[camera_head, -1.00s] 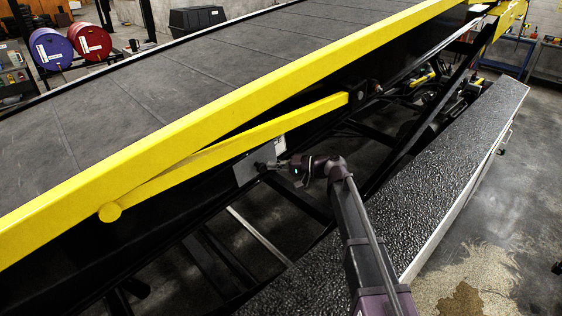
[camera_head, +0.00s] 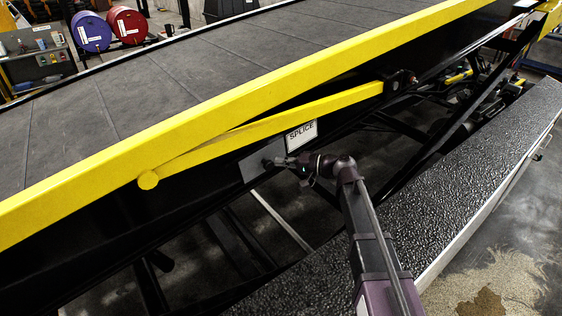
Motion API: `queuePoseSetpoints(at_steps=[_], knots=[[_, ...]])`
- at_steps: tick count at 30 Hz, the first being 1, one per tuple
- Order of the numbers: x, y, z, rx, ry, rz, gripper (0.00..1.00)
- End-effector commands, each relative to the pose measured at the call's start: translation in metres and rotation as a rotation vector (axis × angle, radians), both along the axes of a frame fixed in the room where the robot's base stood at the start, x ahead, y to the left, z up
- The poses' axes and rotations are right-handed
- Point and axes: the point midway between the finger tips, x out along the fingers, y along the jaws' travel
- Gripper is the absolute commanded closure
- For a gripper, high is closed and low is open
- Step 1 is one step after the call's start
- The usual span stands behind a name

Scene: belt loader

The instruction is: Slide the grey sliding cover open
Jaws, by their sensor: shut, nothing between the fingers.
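The grey sliding cover (camera_head: 252,167) is a flat plate on the black side of the belt loader, below the yellow bar. A small dark handle or knob (camera_head: 268,163) sits on it. My gripper hides part of the cover's lower right edge.
The yellow bar (camera_head: 270,118) runs just above the cover, under the long yellow rail (camera_head: 200,115). A black textured step (camera_head: 470,165) lies below right, near my arm. Open dark framework lies beneath the cover.

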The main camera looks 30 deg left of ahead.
Motion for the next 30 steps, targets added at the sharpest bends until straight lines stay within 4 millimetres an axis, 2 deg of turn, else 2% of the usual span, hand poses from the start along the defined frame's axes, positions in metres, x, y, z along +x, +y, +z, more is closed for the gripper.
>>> queuePoseSetpoints(at_steps=[11,20,22,30], knots=[[0.006,-0.006,0.001,0.000,0.000,-0.007,1.00],[0.022,-0.020,0.006,0.000,-0.001,-0.006,1.00],[0.028,-0.025,0.008,0.000,-0.001,-0.006,1.00],[0.034,-0.069,0.012,0.000,-0.001,-0.006,1.00]])
